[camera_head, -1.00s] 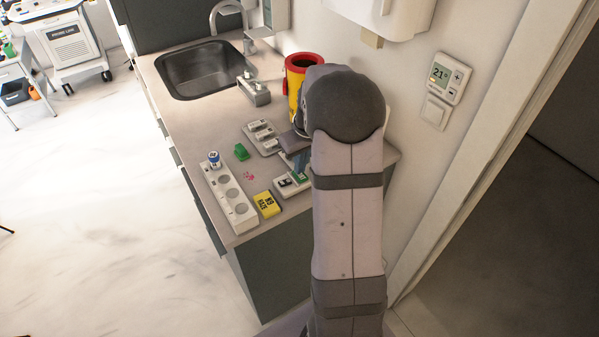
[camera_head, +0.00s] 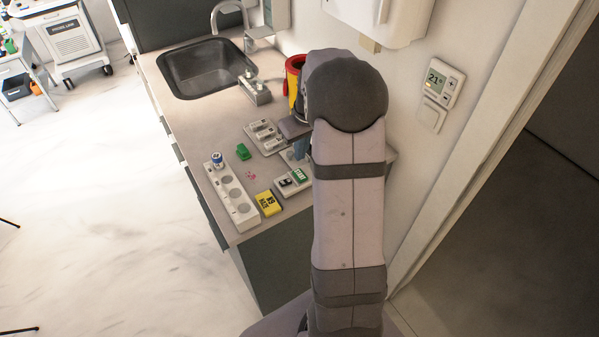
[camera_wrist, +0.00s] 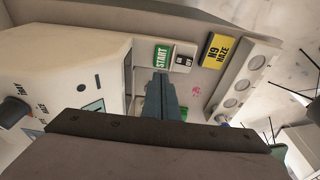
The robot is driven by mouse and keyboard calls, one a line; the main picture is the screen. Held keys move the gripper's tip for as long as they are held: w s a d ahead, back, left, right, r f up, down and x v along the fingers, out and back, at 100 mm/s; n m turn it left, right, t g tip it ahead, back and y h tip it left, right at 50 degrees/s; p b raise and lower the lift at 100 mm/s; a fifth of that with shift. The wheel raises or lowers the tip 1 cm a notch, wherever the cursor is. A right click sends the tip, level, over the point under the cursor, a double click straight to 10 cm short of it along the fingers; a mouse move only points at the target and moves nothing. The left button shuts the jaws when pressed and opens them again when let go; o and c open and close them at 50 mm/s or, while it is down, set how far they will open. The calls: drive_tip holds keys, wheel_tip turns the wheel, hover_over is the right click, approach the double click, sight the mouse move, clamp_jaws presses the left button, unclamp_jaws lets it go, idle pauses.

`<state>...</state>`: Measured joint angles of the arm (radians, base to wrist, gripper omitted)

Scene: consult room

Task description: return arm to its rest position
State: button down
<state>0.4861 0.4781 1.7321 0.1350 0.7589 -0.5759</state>
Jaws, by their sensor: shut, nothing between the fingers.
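My gripper (camera_wrist: 162,80) shows in the wrist view as blue-grey fingers shut together with nothing between them. It is over the counter, pointing towards the green START panel (camera_wrist: 162,55); I cannot tell the exact gap. In the head view my gripper (camera_head: 300,149) is partly hidden behind my wrist and arm, above the counter (camera_head: 190,125) near the START panel (camera_head: 300,175).
A power strip (camera_head: 233,198) and a yellow box (camera_head: 268,203) lie near the counter's front edge. A green item (camera_head: 243,152), a grey rack (camera_head: 264,137) and a red-yellow bin (camera_head: 293,80) stand near. A white dial device (camera_wrist: 60,75) is close left in the wrist view.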

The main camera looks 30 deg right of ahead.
idle(0.4)
drive_tip(key=s+f+m, duration=0.1)
drive_tip(key=s, duration=0.1)
drive_tip(key=s+a+f+m+g, duration=0.1)
drive_tip(key=s+f, duration=0.1)
drive_tip(key=s+a+f+m, duration=0.1)
drive_tip(key=m, duration=0.1)
drive_tip(key=shift+s+a+f+g, duration=0.1)
drive_tip(key=shift+s+f+g, duration=0.1)
drive_tip(key=shift+s+g, duration=0.15)
drive_tip(key=s+a+g, duration=0.2)
drive_tip(key=s+a, duration=1)
drive_tip(key=s, duration=0.5)
drive_tip(key=w+a+r+n+t, duration=0.1)
drive_tip(key=a+r+n, duration=0.2)
drive_tip(key=a, duration=0.3)
drive_tip(key=shift+w+r+n, duration=0.3)
drive_tip(key=shift+r+n, duration=0.1)
drive_tip(key=shift+n, duration=0.1)
